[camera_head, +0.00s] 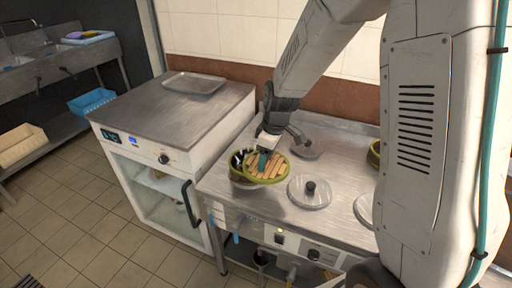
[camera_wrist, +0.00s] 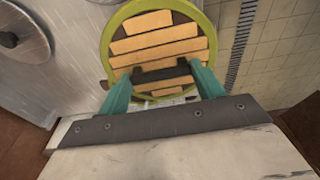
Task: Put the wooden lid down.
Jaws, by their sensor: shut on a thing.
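The wooden lid (camera_head: 272,172) is round, with pale slats and a yellow-green rim. My gripper (camera_head: 263,160) is shut on its dark bar handle, and the teal fingers grip the handle in the wrist view, where the lid (camera_wrist: 160,28) fills the top middle. In the head view the lid is over the front left part of the steel counter, overlapping a pot (camera_head: 238,178) whose dark inside shows at the left. I cannot tell whether the lid touches the pot's rim or hangs above it.
A steel lid with a black knob (camera_head: 310,194) lies on the counter (camera_head: 345,150) right of the pot. A smaller round steel lid (camera_head: 308,149) is behind. A white cabinet (camera_head: 150,150) with a steel tray (camera_head: 194,83) on top stands at left. Another greenish pot (camera_head: 374,154) is partly hidden by my arm.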

